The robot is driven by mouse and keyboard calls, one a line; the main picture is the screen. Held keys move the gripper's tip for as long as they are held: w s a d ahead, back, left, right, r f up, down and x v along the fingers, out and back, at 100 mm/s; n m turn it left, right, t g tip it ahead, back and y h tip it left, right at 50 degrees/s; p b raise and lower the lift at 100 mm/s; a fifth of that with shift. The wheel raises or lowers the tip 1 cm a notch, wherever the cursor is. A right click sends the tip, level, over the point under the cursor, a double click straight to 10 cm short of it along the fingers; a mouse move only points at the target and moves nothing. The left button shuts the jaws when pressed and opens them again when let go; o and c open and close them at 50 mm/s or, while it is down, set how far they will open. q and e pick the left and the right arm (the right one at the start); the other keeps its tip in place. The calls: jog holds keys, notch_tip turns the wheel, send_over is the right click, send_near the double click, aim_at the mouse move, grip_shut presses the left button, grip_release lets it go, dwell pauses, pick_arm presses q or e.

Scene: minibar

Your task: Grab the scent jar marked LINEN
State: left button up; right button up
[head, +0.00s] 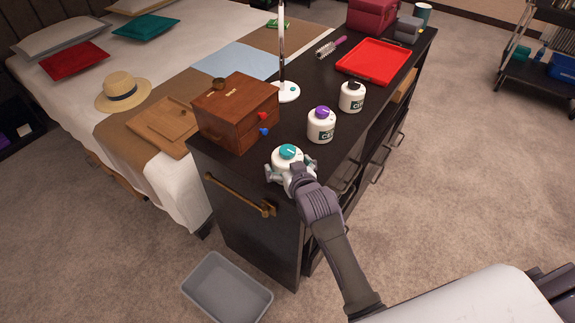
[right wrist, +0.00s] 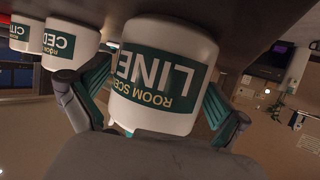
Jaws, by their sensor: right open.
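The LINEN jar (head: 287,154) is white with a teal lid and stands upright at the near corner of the dark cabinet top. In the right wrist view the jar (right wrist: 163,62) appears upside down, its green label reading "ROOM SCENT" and "LINE", the rest cut off by the curve. My right gripper (head: 290,171) is open, with its fingers on either side of the jar. In the right wrist view the fingers flank it closely; I cannot tell whether they touch it. My left gripper is not in view.
A purple-lidded jar (head: 321,128) and a black-lidded jar (head: 352,97) stand behind. A wooden box (head: 236,112) is left of the LINEN jar. A white lamp base (head: 287,92) and red tray (head: 374,61) are farther back. A grey bin (head: 227,290) is on the floor.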

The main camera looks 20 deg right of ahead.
jog(key=c, duration=1.1)
